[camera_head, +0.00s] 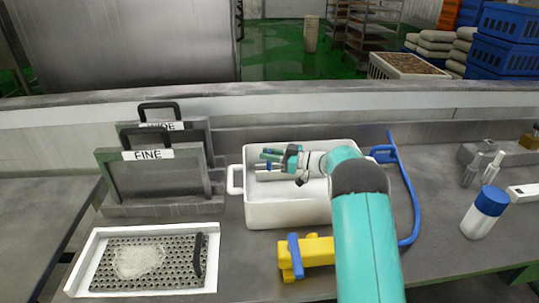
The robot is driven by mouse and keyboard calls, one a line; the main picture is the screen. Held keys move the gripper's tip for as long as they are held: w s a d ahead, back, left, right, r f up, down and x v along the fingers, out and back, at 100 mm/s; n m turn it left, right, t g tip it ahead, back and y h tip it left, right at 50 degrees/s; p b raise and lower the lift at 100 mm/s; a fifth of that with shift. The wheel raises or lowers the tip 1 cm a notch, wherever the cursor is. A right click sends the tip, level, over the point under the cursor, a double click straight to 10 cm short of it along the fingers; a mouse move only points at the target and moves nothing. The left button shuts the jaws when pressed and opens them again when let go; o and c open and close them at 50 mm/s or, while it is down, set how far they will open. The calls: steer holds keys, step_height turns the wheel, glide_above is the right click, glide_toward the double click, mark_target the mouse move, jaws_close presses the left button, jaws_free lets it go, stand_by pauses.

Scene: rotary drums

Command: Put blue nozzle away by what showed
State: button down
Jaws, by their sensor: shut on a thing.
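My gripper (272,158) reaches from the right over the white bin (290,214), with its fingers inside the bin's outline. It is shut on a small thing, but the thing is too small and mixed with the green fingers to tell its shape. Below the bin, a blue upright piece (294,258) sits against a yellow fitting (318,252); I cannot tell whether it is the blue nozzle. A blue hose (409,200) with a blue handle-like end (384,153) lies right of the bin. My arm hides part of the bin and the yellow fitting's right end.
Grey screens labelled FINE (148,154) and WIDE (163,127) stand in a rack at left. A white-rimmed tray (86,262) holds a perforated plate with pale grains and a black handle. A blue-capped white bottle (480,221) stands at right. The counter between bottle and hose is clear.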

steer(key=shift+r, duration=0.1)
steer(key=shift+f, duration=0.6)
steer(key=c, duration=1.3)
jaws_free()
